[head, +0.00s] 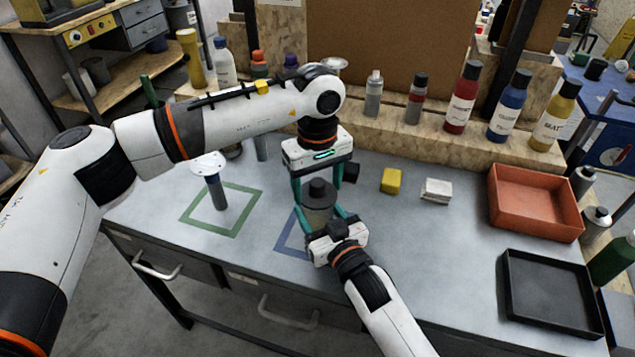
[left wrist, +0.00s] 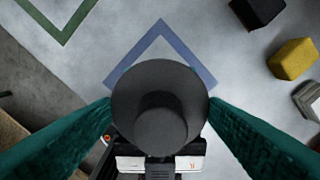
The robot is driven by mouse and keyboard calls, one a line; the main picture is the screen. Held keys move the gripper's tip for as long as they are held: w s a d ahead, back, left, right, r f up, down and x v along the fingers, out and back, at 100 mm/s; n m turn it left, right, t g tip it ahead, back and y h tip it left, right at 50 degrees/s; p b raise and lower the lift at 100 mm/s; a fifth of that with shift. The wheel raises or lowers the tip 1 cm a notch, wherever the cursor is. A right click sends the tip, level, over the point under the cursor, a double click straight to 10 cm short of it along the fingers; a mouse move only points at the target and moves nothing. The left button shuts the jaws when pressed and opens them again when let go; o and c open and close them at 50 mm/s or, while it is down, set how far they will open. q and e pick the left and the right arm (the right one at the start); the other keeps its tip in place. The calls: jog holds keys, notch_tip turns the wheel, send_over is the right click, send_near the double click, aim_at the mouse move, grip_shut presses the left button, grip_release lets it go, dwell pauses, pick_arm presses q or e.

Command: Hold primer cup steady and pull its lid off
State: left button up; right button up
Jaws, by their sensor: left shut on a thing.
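The primer cup (head: 318,222) is a grey, round cup standing upright by the blue square outline. Its dark lid (head: 318,189) has a round knob on top and sits on the cup; it fills the middle of the left wrist view (left wrist: 160,105). My left gripper (head: 318,186) points down from above, shut on the lid with one teal finger on each side. My right gripper (head: 323,215) comes in from the front, low, with its fingers on either side of the cup body. Whether they press on the cup is not clear. The lid hides the cup body in the wrist view.
A green square outline (head: 184,221) with a white-topped stand (head: 217,191) lies left. A yellow block (head: 391,181), a white block (head: 436,191), an orange tray (head: 535,226) and a black tray (head: 550,322) are right. Several bottles line the back ledge.

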aim_at(318, 182)
pick_arm(q)
jog(key=shift+r, duration=0.15)
jog(key=shift+r, duration=0.9)
jog(key=shift+r, duration=0.1)
jog(key=shift+r, duration=1.95)
pick_arm(e)
jog(key=o, duration=1.4)
jog(key=shift+o, duration=0.2)
